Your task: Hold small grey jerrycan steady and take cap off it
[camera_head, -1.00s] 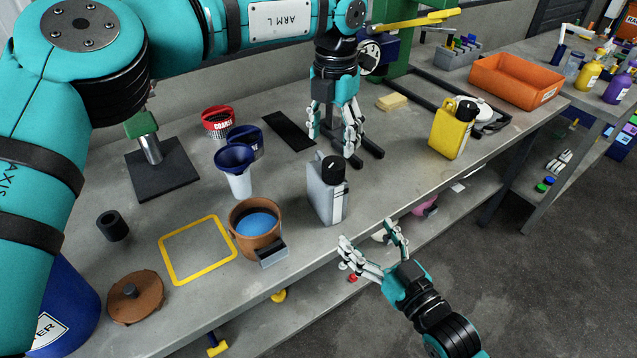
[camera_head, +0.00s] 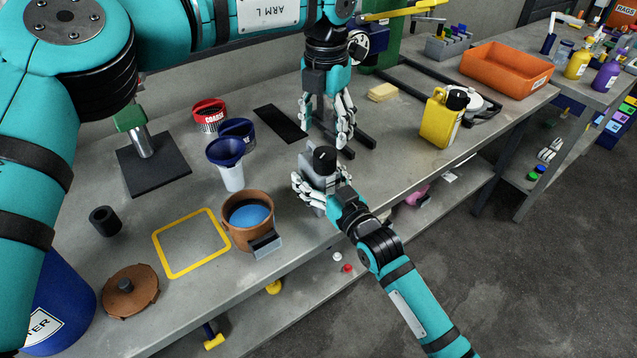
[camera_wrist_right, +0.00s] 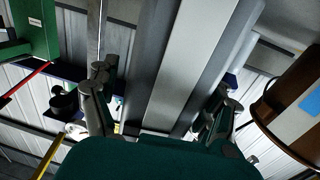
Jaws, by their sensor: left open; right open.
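The small grey jerrycan (camera_head: 309,170) stands upright near the front edge of the bench, its black cap (camera_head: 325,158) on top. It fills the middle of the right wrist view as a grey body (camera_wrist_right: 182,75). My right gripper (camera_head: 316,190) is open with its fingers on both sides of the jerrycan; in the right wrist view, the fingers (camera_wrist_right: 160,95) flank its body, and I cannot tell whether they touch it. My left gripper (camera_head: 328,135) is open and empty, pointing down just behind the jerrycan and cap.
A brown pot with blue contents (camera_head: 248,215) and a blue funnel (camera_head: 225,152) stand to the left. A yellow jerrycan (camera_head: 440,120) and an orange tray (camera_head: 505,72) are to the right. A yellow square outline (camera_head: 190,243) marks clear bench at the left.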

